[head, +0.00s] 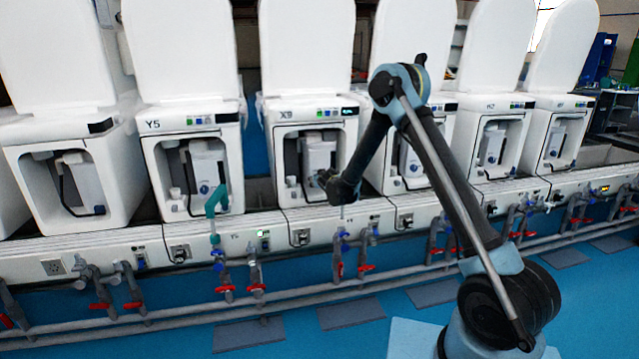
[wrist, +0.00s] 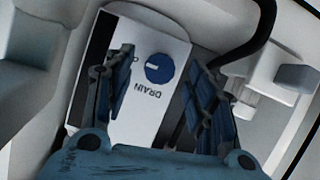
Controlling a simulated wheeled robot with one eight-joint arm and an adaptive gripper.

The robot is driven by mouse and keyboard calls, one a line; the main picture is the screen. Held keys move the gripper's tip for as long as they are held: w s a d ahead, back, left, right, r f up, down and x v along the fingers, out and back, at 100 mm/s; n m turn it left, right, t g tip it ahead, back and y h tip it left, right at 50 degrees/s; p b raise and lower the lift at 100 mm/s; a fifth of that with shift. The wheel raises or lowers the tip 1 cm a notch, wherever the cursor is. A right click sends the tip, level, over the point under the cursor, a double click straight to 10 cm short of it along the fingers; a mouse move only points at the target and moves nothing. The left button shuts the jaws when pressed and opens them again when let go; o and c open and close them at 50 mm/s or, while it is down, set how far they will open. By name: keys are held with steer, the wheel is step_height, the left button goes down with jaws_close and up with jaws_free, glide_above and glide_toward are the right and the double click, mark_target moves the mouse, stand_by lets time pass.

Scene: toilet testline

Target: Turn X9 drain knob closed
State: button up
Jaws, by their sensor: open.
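The X9 toilet unit (head: 312,113) stands near the middle of the row in the head view, with its front bay open. Inside the bay is a white box (head: 319,152). In the wrist view, the blue round drain knob (wrist: 159,68) sits on a white panel (wrist: 150,105) marked DRAIN, with a white pointer line on the knob. My gripper (wrist: 163,82) is open, its two fingers on either side of the knob in the picture, not closed on it. Whether the fingertips reach the knob's depth I cannot tell. In the head view my arm hides the gripper's tips.
A black hose (wrist: 255,45) curves past the right finger in the wrist view, near a white fitting (wrist: 270,85). The Y5 unit (head: 190,123) stands to the left. Pipes with red-handled valves (head: 365,267) run low in front of the row. Blue floor (head: 290,340) lies in front.

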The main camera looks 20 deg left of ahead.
steer(key=shift+x, duration=1.25)
steer(key=c, duration=1.1)
steer(key=shift+o, duration=0.2)
